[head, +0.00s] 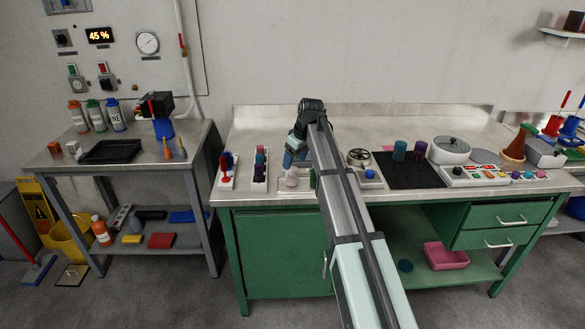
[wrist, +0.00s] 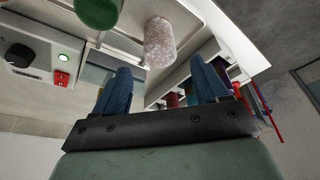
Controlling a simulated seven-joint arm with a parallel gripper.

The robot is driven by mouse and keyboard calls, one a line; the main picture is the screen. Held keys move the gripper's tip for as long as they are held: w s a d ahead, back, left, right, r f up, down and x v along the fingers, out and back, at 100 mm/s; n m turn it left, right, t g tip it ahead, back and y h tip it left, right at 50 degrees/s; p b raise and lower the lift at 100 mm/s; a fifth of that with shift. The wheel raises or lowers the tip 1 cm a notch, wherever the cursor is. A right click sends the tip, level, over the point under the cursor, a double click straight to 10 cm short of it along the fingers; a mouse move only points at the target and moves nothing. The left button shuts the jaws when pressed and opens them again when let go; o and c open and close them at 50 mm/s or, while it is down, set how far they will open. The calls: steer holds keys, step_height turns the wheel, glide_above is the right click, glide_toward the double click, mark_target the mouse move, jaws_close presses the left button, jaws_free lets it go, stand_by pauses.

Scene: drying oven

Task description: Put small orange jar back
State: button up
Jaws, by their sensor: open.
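My gripper (head: 290,160) is over the left part of the green workbench, and its blue fingers are apart and empty in the wrist view (wrist: 160,88). A pale pink speckled jar (head: 291,177) stands just below it near the front edge; it also shows beyond the fingers in the wrist view (wrist: 160,42). A green jar (head: 313,180) is beside it, partly hidden by my arm; a green object (wrist: 98,10) is cut off at the top of the wrist view. I cannot make out a small orange jar for certain.
Two white racks (head: 228,184) with coloured items stand left of the pale jar. The bench behind my gripper is mostly clear.

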steer(key=shift+v, duration=2.3)
steer(key=shift+o, duration=0.9)
steer(key=shift+d, duration=0.15)
steer(key=shift+o, duration=0.7)
steer(key=shift+d, duration=0.4)
steer(key=shift+o, duration=0.9)
steer(key=w+d+r, duration=0.4)
steer(key=w, duration=0.5)
steer(key=shift+w+d+r+m+h, duration=0.2)
steer(key=shift+d+m+h, duration=0.1)
steer(key=shift+d+m, duration=0.1)
steer(key=w+d+r+m+h, duration=0.1)
steer(key=w+d+r+m, duration=0.2)
steer(key=w, duration=0.5)
step_height(320, 180, down, 10)
steer(key=m+g, duration=0.1)
steer(key=m, duration=0.4)
steer(key=shift+w+d+h, duration=0.3)
steer(key=shift+d+h, duration=0.1)
steer(key=shift+d, duration=0.05)
